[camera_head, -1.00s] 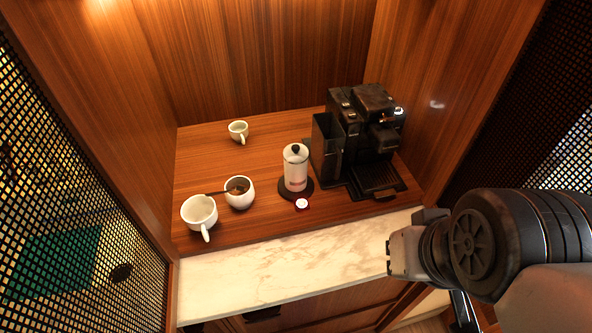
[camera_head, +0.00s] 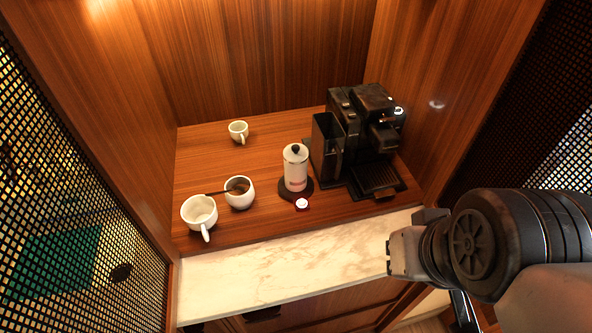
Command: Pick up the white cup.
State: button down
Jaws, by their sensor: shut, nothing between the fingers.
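Two white cups with handles stand on the wooden shelf. The larger white cup (camera_head: 197,211) is at the front left, upright, its handle toward the front edge. The smaller white cup (camera_head: 238,130) is at the back, also upright, its handle toward the front. My gripper (camera_head: 392,257) is at the lower right, in front of the shelf and over or near the right end of the marble strip, well apart from both cups. It is shut and empty.
A white bowl (camera_head: 240,194) with brown contents and a dark spoon stands right of the larger cup. Wooden walls enclose the shelf; the marble strip (camera_head: 290,262) is clear.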

aim_at(199, 213)
jog(key=u, duration=1.4)
